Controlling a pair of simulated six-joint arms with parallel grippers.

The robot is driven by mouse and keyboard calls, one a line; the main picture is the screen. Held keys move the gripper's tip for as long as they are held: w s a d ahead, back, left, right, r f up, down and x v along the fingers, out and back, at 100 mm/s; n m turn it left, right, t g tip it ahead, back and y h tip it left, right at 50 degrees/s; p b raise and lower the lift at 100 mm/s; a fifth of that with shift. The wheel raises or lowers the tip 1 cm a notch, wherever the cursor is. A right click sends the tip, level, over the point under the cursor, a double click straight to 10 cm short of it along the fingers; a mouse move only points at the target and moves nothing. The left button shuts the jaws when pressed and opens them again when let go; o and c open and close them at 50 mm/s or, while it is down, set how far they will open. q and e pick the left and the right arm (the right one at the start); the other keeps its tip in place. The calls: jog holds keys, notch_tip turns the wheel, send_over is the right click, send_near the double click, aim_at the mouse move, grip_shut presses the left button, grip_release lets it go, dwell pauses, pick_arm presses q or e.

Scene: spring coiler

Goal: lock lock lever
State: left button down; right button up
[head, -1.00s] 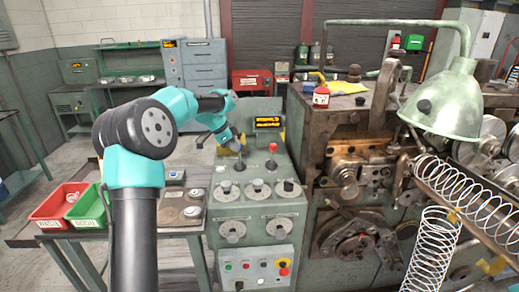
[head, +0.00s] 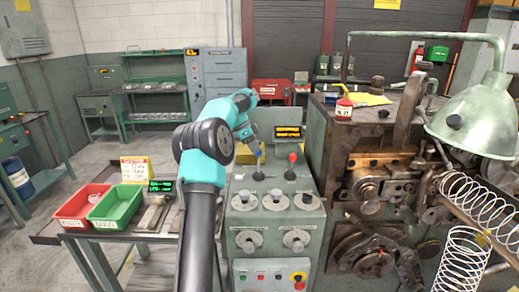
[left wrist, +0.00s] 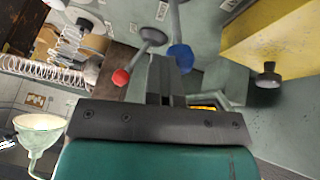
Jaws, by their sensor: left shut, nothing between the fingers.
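Two levers stand on the grey-green control console (head: 262,221), one with a red knob (head: 292,157) and one with a blue knob (head: 258,155). In the left wrist view the shut fingers (left wrist: 167,78) lie between the red knob (left wrist: 121,77) and the blue knob (left wrist: 180,58), very close to the blue one. I cannot tell whether they touch it. My right gripper is not in view.
A yellow block (left wrist: 265,35) stands close to the fingers. The coiling machine (head: 375,185) with its lamp (head: 476,118) and springs (head: 462,262) is to the right. Red (head: 83,203) and green (head: 116,206) bins sit on the left table.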

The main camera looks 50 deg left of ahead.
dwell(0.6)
pick_arm(q)
jog(key=s+d+v, duration=0.2)
jog(key=v, duration=0.9)
jog(key=shift+a+r, duration=0.15)
jog(key=shift+r, duration=0.35)
dwell(0.5)
